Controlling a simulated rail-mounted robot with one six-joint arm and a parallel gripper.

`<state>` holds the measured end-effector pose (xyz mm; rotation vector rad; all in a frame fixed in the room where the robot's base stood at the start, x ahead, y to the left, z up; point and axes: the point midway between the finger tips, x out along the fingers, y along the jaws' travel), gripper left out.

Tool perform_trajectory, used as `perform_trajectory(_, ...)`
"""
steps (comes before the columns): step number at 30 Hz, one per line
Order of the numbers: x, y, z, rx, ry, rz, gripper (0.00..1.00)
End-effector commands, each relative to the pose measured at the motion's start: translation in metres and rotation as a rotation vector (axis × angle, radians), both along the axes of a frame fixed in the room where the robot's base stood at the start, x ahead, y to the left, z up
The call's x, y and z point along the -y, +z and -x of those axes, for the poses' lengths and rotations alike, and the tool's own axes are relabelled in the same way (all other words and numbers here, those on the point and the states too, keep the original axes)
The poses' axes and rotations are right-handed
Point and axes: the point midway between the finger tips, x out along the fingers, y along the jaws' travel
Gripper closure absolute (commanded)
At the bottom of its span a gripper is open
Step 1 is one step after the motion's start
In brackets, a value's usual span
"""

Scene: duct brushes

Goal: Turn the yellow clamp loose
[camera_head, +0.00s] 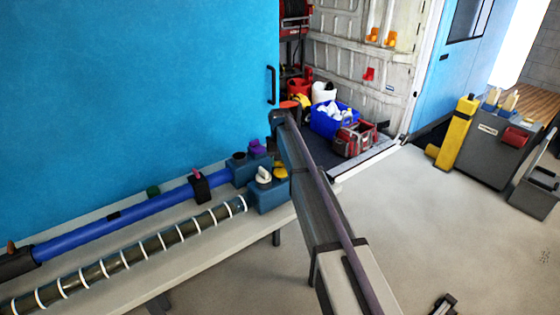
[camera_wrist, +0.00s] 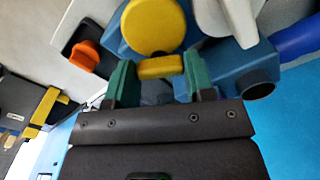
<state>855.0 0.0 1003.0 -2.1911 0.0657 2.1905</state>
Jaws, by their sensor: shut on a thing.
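The yellow clamp (camera_wrist: 152,25) has a round disc and a short lever (camera_wrist: 160,68), seen close up in the wrist view. It is mounted on a blue block (camera_wrist: 222,75). My gripper (camera_wrist: 160,80) has two green fingers, one on each side of the yellow lever, and is shut on it. In the head view the yellow clamp (camera_head: 280,171) shows at the right end of the bench, partly behind my arm. My gripper is hidden behind the arm there.
A white clamp (camera_head: 263,175) sits beside the yellow one, also close in the wrist view (camera_wrist: 228,22). A purple clamp (camera_head: 257,147) is behind. A blue tube (camera_head: 120,221) and a striped brush (camera_head: 125,257) lie along the bench. An orange knob (camera_wrist: 92,57) is left in the wrist view.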

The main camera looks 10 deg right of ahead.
Motion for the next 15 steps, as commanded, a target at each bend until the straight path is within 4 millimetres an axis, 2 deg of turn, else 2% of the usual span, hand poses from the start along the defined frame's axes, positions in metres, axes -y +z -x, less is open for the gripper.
perform_trajectory(9, 0.0001, -0.0002, 0.0006, -0.001, 0.273, 0.000, 0.75)
perform_trajectory(15, 0.0001, -0.0002, 0.0006, -0.001, 0.395, 0.000, 0.75)
